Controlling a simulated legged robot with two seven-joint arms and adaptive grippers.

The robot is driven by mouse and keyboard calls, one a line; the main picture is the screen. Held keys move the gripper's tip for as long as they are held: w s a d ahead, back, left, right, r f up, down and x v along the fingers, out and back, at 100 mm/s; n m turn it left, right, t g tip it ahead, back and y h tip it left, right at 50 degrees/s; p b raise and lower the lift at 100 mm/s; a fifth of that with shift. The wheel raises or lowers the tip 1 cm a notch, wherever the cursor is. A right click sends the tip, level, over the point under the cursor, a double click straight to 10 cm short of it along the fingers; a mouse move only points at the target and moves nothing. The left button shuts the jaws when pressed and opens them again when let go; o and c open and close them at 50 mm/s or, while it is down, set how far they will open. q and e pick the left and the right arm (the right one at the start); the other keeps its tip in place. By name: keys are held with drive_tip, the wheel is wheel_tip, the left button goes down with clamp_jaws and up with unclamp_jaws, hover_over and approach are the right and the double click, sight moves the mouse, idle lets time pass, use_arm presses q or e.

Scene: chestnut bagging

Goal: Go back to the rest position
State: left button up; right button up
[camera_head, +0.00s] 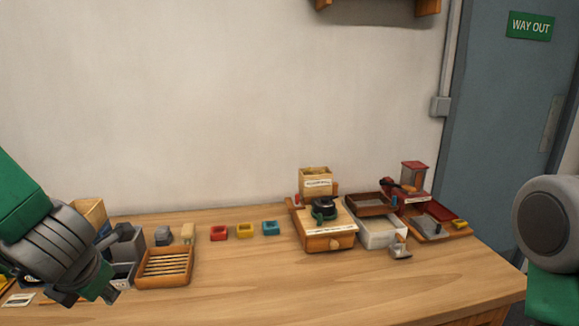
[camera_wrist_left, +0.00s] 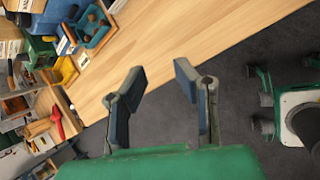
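My left gripper (camera_wrist_left: 160,76) is open in the left wrist view. Its two blue-padded fingers stand apart with nothing between them, over the dark floor beyond the table edge. In the head view my left gripper (camera_head: 92,294) is at the lower left, in front of the table's left part; its fingers are small and partly hidden there. My right arm (camera_head: 545,222) shows only as a grey joint and green link at the right edge. The right gripper is out of view.
The table's front middle is clear.

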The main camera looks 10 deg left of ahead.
use_arm(q)
drive_tip(key=s+d+f+m+g+b, duration=0.1)
drive_tip(key=s+f+m+b, duration=0.25)
drive_tip(key=f+m, duration=0.75)
drive_tip(key=s+d+f+m+g+b, duration=0.15)
drive_tip(key=s+f+m, duration=0.35)
drive_tip(key=f+m, duration=0.55)
drive_tip(key=s+d+f+m+g+h+b, duration=0.1)
drive_tip(key=s+d+f+m+h, duration=0.1)
drive_tip(key=s+f+m, duration=0.4)
drive_tip(key=s+d+f+m+g+h+b, duration=0.1)
drive_tip(key=s+d+f+m+b, duration=0.1)
drive_tip(key=s+d+f+m, duration=0.2)
drive_tip(key=s+f+m, duration=0.3)
drive_tip(key=f, duration=0.2)
drive_tip(key=shift+s+d+h, duration=0.2)
drive_tip(key=shift+d+h, duration=0.15)
drive_tip(key=shift+h, duration=0.05)
